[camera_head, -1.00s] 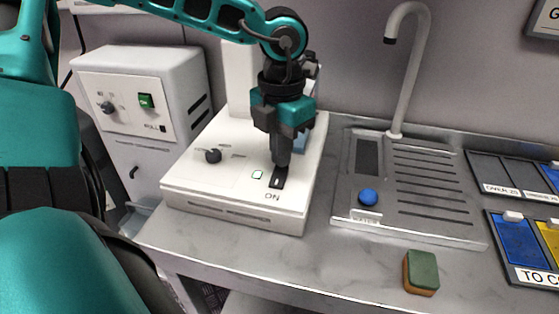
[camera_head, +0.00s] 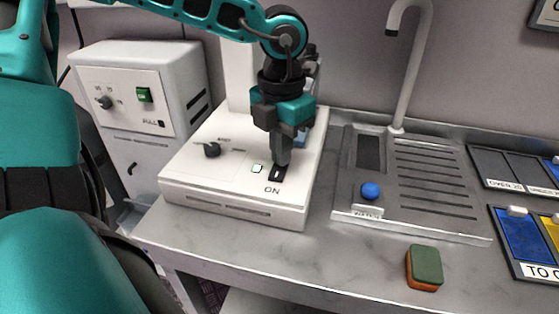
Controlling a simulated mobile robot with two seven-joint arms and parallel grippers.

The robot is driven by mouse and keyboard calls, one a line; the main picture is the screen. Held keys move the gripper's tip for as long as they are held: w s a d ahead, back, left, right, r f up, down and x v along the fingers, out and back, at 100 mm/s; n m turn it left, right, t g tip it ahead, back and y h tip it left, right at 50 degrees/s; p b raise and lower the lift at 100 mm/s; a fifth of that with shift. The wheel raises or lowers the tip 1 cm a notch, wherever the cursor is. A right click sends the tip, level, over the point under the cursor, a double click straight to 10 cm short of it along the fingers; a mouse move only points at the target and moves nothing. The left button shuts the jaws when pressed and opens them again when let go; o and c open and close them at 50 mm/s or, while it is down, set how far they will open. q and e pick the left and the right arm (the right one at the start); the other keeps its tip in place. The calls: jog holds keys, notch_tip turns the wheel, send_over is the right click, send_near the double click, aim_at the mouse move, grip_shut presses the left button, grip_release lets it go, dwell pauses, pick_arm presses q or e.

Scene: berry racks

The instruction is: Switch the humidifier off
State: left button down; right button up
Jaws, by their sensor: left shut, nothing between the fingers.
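A low white device (camera_head: 230,198) with a dark knob (camera_head: 212,150), a small pale indicator (camera_head: 257,168) and a black rocker switch (camera_head: 277,175) marked ON stands on the counter. No label in view names it as the humidifier. My left gripper (camera_head: 282,163) points down, shut and empty, with its tips at the far end of the switch. I cannot tell whether they touch it; they hide part of it. My right gripper is not in view.
A white box (camera_head: 150,65) with a knob and a green switch (camera_head: 145,95) stands at the left. On the right are a drainboard (camera_head: 440,228) with a blue button (camera_head: 370,191), a tap (camera_head: 408,70), a green-and-orange sponge (camera_head: 425,268) and labelled trays (camera_head: 510,250). The front counter is mostly clear.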

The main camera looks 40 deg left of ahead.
pick_arm(q)
jog(key=shift+f, duration=0.15)
jog(key=shift+r+p, duration=1.6)
jog(key=shift+r, duration=1.95)
